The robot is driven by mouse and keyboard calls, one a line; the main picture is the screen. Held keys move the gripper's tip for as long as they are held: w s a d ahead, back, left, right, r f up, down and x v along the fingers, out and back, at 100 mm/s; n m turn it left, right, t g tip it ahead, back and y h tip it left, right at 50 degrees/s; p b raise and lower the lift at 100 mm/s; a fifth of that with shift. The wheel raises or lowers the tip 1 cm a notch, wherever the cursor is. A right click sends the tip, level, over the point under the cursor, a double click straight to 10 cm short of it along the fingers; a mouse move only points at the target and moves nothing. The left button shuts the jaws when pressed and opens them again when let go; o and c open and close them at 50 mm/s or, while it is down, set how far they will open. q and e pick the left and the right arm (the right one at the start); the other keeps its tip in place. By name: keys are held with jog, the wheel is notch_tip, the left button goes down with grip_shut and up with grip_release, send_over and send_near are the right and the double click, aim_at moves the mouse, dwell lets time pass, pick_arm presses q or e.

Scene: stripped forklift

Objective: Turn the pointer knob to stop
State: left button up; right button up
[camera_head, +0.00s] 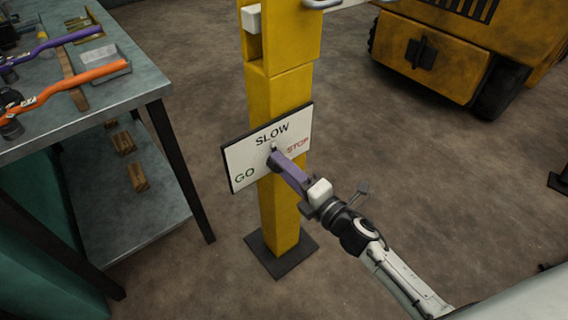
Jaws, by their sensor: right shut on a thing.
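A white sign plate (240,160) with a dark edge is fixed to a yellow post. It reads GO at lower left, SLOW at the top and STOP in red at right. The dark pointer knob (272,151) is at the plate's middle, mostly hidden by my gripper. A small pale tip shows above it, below the word SLOW; its exact angle is hard to tell. My right gripper (278,161) comes from the lower right, with its purple-grey fingers shut on the knob. My left gripper is not in view.
The yellow post (281,215) stands on a dark square base (281,257). At left is a metal workbench (130,87) with orange-handled (80,78) and purple-handled (75,36) tools. A yellow forklift (450,60) is at the back right. The floor between is clear.

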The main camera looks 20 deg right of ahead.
pick_arm(q)
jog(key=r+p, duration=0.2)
jog(key=p, duration=0.1)
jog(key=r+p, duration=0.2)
jog(key=p, duration=0.1)
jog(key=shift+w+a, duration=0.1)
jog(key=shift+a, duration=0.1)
pick_arm(e)
jog(key=m, duration=1.8)
jog(key=shift+f+y, duration=0.15)
jog(key=shift+y, duration=0.25)
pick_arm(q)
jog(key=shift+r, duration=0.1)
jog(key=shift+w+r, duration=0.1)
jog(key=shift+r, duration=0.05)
pick_arm(e)
jog(key=o, duration=1.1)
pick_arm(q)
jog(key=shift+p, duration=0.3)
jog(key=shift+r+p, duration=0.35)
jog(key=shift+p, duration=0.25)
pick_arm(e)
jog(key=v, duration=1)
jog(key=shift+s, duration=0.15)
